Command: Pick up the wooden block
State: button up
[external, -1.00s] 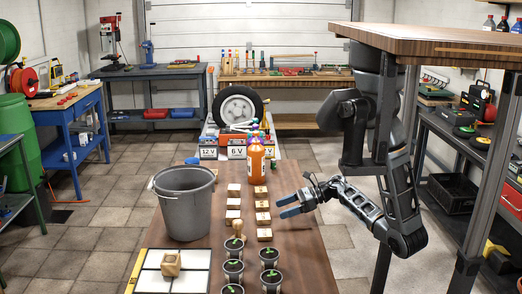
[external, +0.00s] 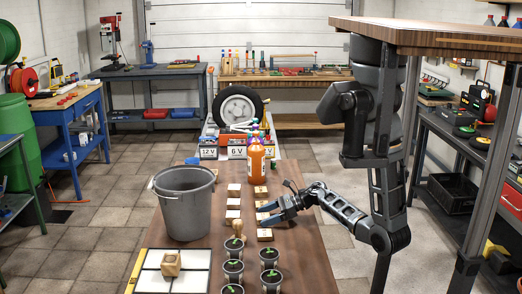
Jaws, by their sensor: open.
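A wooden block (external: 171,264), a light cube with a dark mark or opening on it, sits on a white four-panel board (external: 152,281) at the front left of the long brown table. My gripper (external: 262,213) is open, with blue-grey fingers pointing left. It is low over the right row of small flat wooden tiles, right of and farther back than the block, and well apart from it. The gripper hides part of that tile row. I cannot tell whether the fingers touch a tile. Nothing shows between the fingers.
A grey bucket (external: 185,207) stands behind the block. An orange bottle (external: 257,165) stands farther back. A tall table (external: 440,38) overhangs at right.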

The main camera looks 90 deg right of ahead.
jog(key=shift+c, duration=0.2)
jog(key=c, duration=1)
